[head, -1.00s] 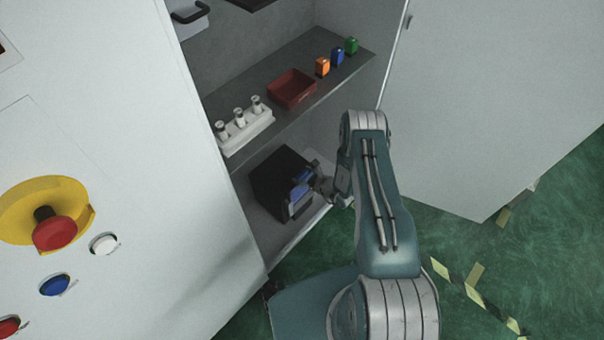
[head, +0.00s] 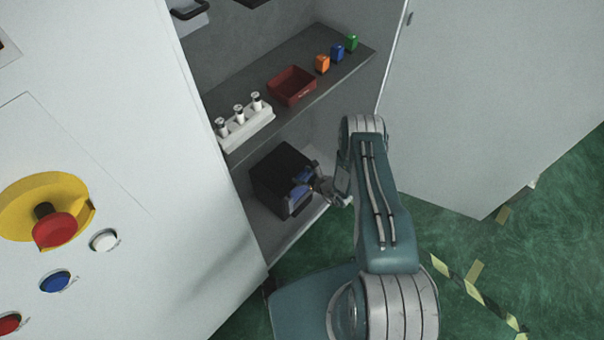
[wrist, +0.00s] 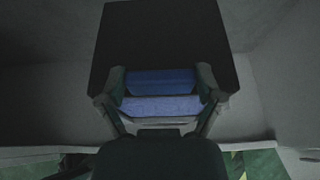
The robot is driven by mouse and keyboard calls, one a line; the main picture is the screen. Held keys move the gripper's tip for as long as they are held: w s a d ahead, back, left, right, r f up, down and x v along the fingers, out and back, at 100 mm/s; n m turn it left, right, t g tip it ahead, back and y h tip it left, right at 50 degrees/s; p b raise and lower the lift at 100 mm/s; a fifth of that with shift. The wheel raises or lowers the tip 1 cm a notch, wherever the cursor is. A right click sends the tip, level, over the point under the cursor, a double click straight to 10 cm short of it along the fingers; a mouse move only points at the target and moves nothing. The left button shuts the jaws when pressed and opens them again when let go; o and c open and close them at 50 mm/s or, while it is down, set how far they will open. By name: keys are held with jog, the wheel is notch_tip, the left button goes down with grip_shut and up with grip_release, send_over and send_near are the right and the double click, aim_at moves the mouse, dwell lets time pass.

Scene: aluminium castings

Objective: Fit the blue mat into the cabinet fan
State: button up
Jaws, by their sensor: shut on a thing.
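The cabinet fan, seen as a black box (head: 281,170), stands on the cabinet's lower floor. It also shows as a dark block in the wrist view (wrist: 165,35). The blue mat (head: 302,190) is at the fan's front side, facing my arm. My gripper (head: 319,184) is shut on the mat, with one finger on each side of it in the wrist view. There the mat (wrist: 160,106) shows as blue bands between the fingers, against the black box. How deep the mat sits in the fan is hidden.
The shelf (head: 335,88) above holds a white rack (head: 245,127) with white-capped vials, a red tray (head: 292,86), and orange, blue and green small blocks. The open door (head: 480,110) stands right of my arm. Cabinet walls enclose the fan.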

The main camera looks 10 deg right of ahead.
jog(key=shift+f, duration=0.8)
jog(key=o, duration=1.1)
jog(key=shift+c, duration=0.2)
jog(key=v, duration=1.2)
jog(key=shift+f, duration=0.2)
